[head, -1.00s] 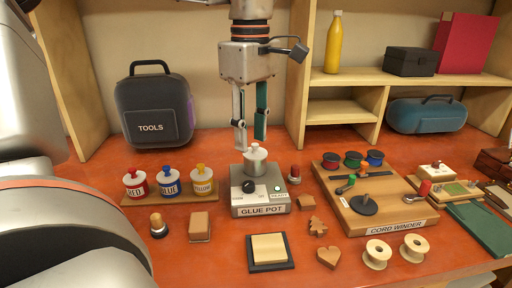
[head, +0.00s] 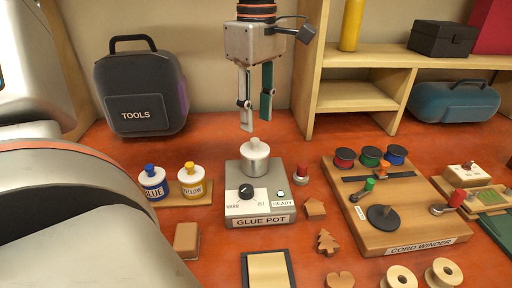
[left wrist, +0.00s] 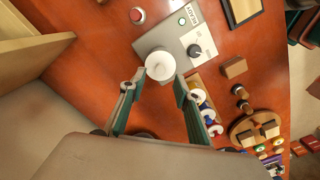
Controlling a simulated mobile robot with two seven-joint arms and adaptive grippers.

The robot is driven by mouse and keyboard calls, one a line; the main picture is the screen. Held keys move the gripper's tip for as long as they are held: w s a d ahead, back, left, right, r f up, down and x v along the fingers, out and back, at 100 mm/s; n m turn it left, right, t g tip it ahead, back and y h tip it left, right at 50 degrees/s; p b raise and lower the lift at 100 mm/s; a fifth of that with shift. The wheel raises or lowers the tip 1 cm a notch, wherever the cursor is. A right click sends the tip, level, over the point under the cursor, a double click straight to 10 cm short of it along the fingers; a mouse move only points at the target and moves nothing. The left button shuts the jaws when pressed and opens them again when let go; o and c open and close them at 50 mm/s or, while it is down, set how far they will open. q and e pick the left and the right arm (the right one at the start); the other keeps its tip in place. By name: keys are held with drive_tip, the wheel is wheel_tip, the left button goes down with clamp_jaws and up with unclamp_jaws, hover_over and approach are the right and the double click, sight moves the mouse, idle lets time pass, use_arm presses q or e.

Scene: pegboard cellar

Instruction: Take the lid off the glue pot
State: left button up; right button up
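The glue pot (head: 255,163) is a small pale pot on a grey heater base (head: 240,212) labelled GLUE POT, with a black dial and a READY light. Its lid (head: 255,144), with a small knob, sits on top. My left gripper (head: 256,126) points down above the lid, open and empty, its fingertips apart from it. In the left wrist view, the round lid (left wrist: 160,66) shows between and just beyond the open fingertips (left wrist: 159,82). My right gripper is not in view.
A red button (head: 300,175) stands right of the base. Blue and yellow bottles (head: 192,180) stand left on a wooden rack. The cord winder (head: 400,215) is at the right, the tools case (head: 140,95) behind left. Shelves (head: 355,95) stand behind.

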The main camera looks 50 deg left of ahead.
sight(255, 139)
use_arm(q)
wheel_tip(255, 139, down, 5)
drive_tip(key=shift+a+f, duration=0.1)
drive_tip(key=shift+a, duration=0.05)
drive_tip(key=shift+s, duration=0.1)
drive_tip(key=c, duration=0.8)
drive_tip(key=shift+r, duration=0.65)
wheel_tip(255, 139, up, 17)
drive_tip(key=p, duration=0.2)
drive_tip(key=shift+p, duration=0.4)
